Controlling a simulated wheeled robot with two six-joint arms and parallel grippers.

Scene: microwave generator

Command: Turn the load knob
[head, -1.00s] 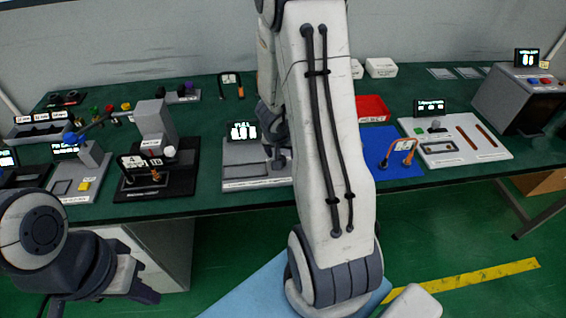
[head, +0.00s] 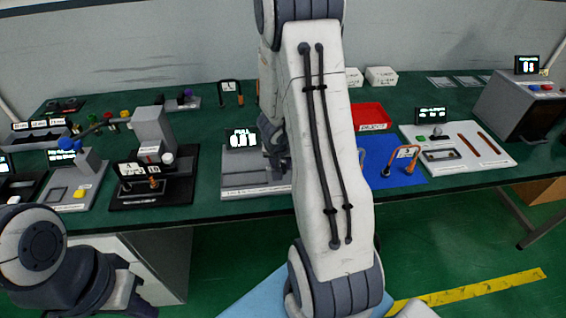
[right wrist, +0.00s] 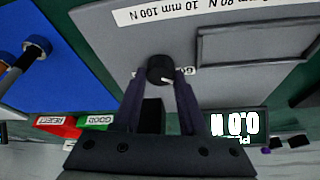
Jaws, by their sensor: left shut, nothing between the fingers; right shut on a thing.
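The load knob (right wrist: 160,70) is a small dark round knob with a pale pointer mark, on a grey panel (right wrist: 110,45) in the right wrist view. My right gripper (right wrist: 160,78) is shut on it, one finger at each side. In the head view my right gripper (head: 276,150) is partly behind my own arm, over the grey pull station (head: 235,178), and the knob cannot be made out there. The station's display (head: 240,139) reads PULL and about 0.0; it also shows upside down in the right wrist view (right wrist: 235,122). My left gripper (head: 142,298) is shut and empty below the table's front edge.
A black fixture (head: 180,188) with a grey column stands left of the station. A blue mat (head: 405,173) with a looped part and a red REJECT bin (head: 370,114) lie to the right. My right arm covers the table's middle.

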